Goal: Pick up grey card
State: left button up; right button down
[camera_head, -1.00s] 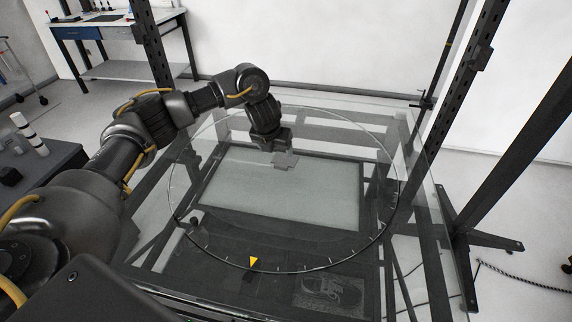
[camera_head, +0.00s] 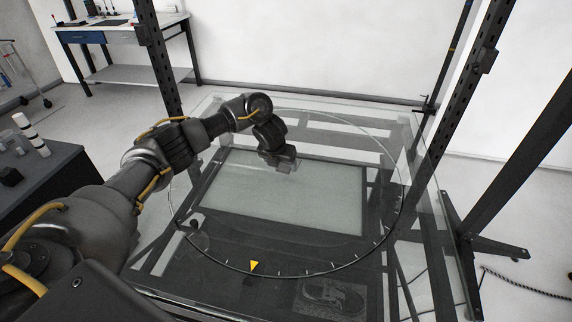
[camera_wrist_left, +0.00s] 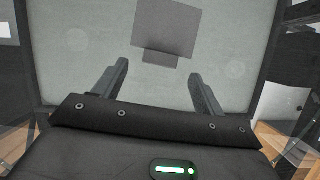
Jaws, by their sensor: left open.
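The grey card (camera_wrist_left: 165,27) is a flat, darker square on the pale panel, near the top of the left wrist view. A smaller dark grey patch (camera_wrist_left: 160,58) adjoins its lower edge; I cannot tell if it is part of the card or a holder. My left gripper (camera_wrist_left: 158,72) is open and empty, its two fingers apart on either side below the card, with the card ahead of the fingertips. In the head view, my left gripper (camera_head: 281,158) is over the far part of the turntable, and the card is not clearly distinguishable there. My right gripper is not in view.
The round glass turntable (camera_head: 383,235) has a tick-marked rim and a yellow triangle marker (camera_head: 254,266). Dark frame posts (camera_head: 470,110) stand at the right and back left. A dark table (camera_head: 50,165) with a striped cylinder (camera_head: 32,135) stands at the left.

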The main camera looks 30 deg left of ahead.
aim_at(282, 169)
pick_arm(q)
jog(key=shift+x, duration=1.6)
jog(key=shift+c, duration=0.3)
jog(key=c, duration=1)
jog(key=shift+r, duration=0.15)
